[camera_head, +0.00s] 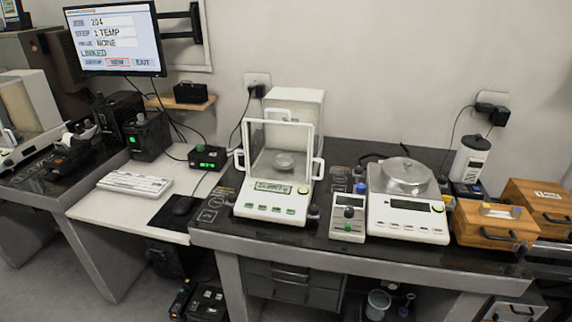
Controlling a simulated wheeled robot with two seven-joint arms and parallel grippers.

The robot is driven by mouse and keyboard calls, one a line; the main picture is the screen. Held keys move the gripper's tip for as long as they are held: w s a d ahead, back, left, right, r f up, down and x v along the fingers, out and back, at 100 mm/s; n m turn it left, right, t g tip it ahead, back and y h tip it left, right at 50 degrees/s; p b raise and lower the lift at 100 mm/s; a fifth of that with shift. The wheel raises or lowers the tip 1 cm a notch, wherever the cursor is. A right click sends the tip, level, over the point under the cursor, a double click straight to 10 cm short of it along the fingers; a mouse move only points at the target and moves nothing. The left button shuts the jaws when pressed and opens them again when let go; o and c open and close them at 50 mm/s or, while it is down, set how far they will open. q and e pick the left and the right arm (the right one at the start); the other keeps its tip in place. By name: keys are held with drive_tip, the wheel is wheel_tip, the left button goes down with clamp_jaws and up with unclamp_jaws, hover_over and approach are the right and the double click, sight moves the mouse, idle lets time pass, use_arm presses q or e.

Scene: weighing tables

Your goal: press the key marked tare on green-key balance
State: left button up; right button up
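A white balance (272,205) with a clear draft shield stands on the dark-topped table in the middle of the view. It has a lit display (272,187) and a row of small green keys (276,209) along its front. The marks on these keys are too small to read, so I cannot tell which one is tare. A round pan (284,162) shows inside the shield and looks empty. Neither of my grippers is in view.
A second balance (408,222) with a covered round pan and dark display stands at right. Between them is a small control box (348,216). Wooden boxes (484,222) stand farther right.

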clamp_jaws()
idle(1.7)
